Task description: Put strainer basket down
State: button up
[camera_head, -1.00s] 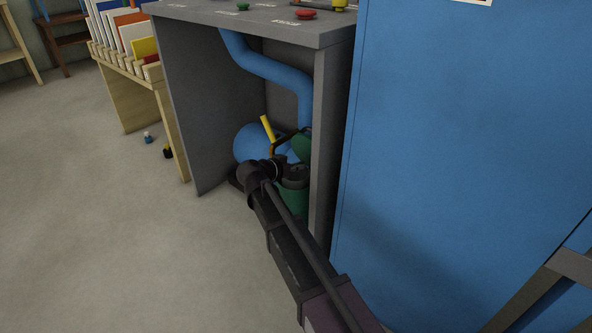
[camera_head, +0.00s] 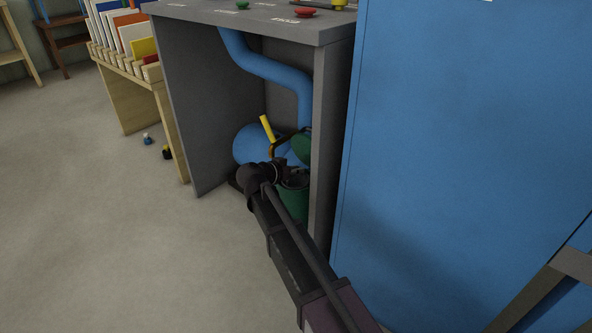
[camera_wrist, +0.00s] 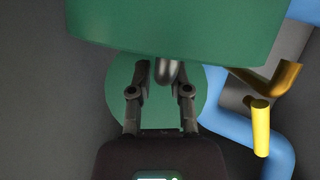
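My gripper (camera_head: 287,165) is in the lower part of the grey cabinet, at the top of a green cylindrical pot (camera_head: 294,203). In the wrist view its two fingers (camera_wrist: 165,78) stand apart. A grey rounded knob (camera_wrist: 168,72) shows between the fingertips, with a gap seen beside it. A green disc (camera_wrist: 155,105) lies behind the fingers, and a large green part (camera_wrist: 180,30) fills the top of that view. I cannot clearly pick out the strainer basket; the pot's mouth is dark and partly hidden by my gripper.
A grey cabinet side (camera_head: 333,130) stands close right of the pot. Blue pipework (camera_head: 265,65) and a yellow handle (camera_head: 267,128) are behind; the handle also shows in the wrist view (camera_wrist: 261,128). A blue cabinet (camera_head: 460,130) blocks the right. The floor at left is mostly clear.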

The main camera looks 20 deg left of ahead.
jog(key=shift+o, duration=0.6)
jog(key=shift+r, duration=0.15)
jog(key=shift+r+p, duration=0.45)
jog(key=shift+p, duration=0.15)
jog(key=shift+s+a+r, duration=0.15)
jog(key=shift+s+r, duration=0.1)
jog(key=p+v, duration=0.4)
jog(key=v, duration=0.7)
jog(key=shift+s, duration=0.15)
dwell(0.3)
